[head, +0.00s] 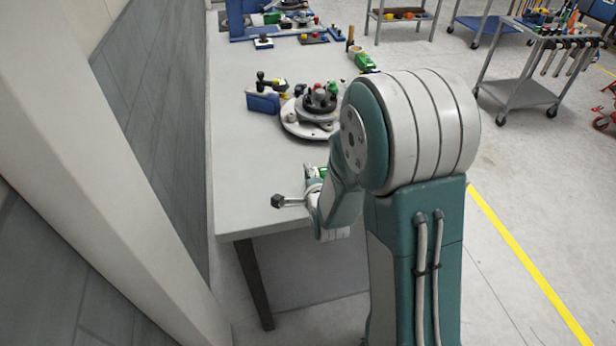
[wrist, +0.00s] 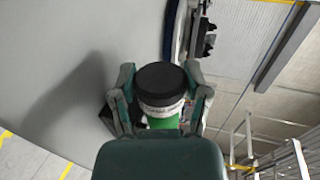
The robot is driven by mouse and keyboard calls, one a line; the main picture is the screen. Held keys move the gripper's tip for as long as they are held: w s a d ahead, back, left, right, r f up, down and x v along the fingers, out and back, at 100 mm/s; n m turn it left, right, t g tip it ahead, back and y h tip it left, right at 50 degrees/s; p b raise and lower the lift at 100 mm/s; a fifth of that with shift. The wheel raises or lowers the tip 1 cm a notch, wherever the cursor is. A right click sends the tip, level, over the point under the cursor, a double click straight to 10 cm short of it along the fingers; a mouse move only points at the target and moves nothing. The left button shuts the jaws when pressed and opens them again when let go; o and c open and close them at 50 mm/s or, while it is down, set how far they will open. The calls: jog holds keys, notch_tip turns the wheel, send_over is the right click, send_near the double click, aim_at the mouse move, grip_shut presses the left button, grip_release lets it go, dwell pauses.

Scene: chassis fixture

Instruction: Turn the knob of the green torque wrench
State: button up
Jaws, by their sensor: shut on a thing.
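The green torque wrench (wrist: 163,123) shows in the wrist view as a short green section below a pale, marked ring and a round black knob (wrist: 162,85). My gripper (wrist: 159,76) has one finger on each side of the knob end and is shut on it. The rest of the wrench is hidden behind my gripper's housing. In the head view my gripper (head: 318,188) is at the near end of the table, mostly hidden by my arm. A green piece shows beside it, and a metal bar with a dark square head sticks out to the left; I cannot tell whether these belong to the wrench.
A wall runs along the left. Tool carts stand at the back right.

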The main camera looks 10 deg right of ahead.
jog(key=o, duration=1.2)
jog(key=shift+s+f, duration=0.1)
jog(key=shift+f, duration=0.1)
jog(key=shift+r, duration=0.2)
jog(key=shift+r, duration=0.25)
notch_tip(320, 180, up, 9)
jog(key=shift+r, duration=0.1)
